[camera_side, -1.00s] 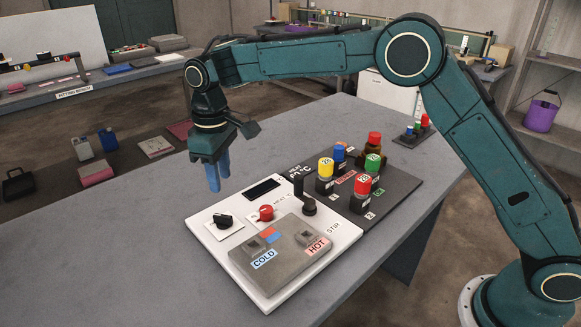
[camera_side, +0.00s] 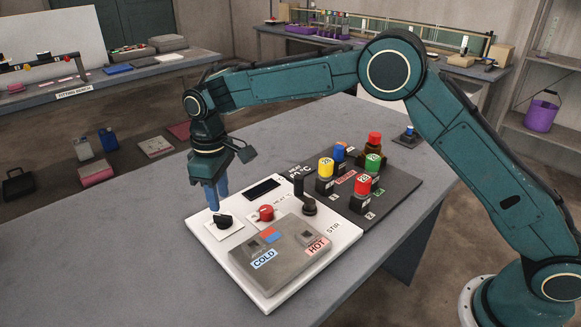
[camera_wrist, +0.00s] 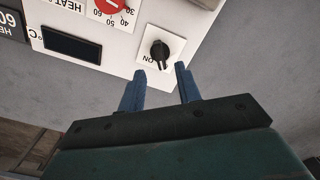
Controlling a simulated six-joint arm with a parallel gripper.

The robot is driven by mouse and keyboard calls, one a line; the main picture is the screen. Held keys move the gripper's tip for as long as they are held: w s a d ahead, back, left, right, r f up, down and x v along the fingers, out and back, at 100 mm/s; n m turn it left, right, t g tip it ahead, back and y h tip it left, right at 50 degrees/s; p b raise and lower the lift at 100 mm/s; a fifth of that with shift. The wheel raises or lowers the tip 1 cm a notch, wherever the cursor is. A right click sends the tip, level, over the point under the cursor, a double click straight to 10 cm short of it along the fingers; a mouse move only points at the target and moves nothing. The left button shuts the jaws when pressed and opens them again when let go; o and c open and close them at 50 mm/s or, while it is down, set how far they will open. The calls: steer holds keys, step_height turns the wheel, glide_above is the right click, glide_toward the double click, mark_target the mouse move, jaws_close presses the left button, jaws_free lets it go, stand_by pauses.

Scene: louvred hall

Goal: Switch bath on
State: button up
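The bath is a white panel unit (camera_side: 204,233) on the grey table. Its black rotary switch (camera_side: 223,220) sits on a white plate at the left corner. In the wrist view the switch (camera_wrist: 160,52) has its pointer near the word ON; the exact setting is hard to tell. My gripper (camera_side: 217,200) points down just above and behind the switch. In the wrist view my gripper (camera_wrist: 160,72) has its two blue fingers apart with nothing between them, and the switch lies just beyond the fingertips.
A red heat dial (camera_side: 266,213), a dark display (camera_side: 262,189) and a black stir knob (camera_side: 309,207) share the panel. A grey block with COLD and HOT labels (camera_side: 282,258) is in front. Several colour-capped bottles stand on a dark mat (camera_side: 400,185). The table's left side is clear.

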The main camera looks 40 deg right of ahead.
mark_target(222, 215)
steer(key=shift+f, duration=2.7)
steer(key=shift+f, duration=0.45)
jaws_close()
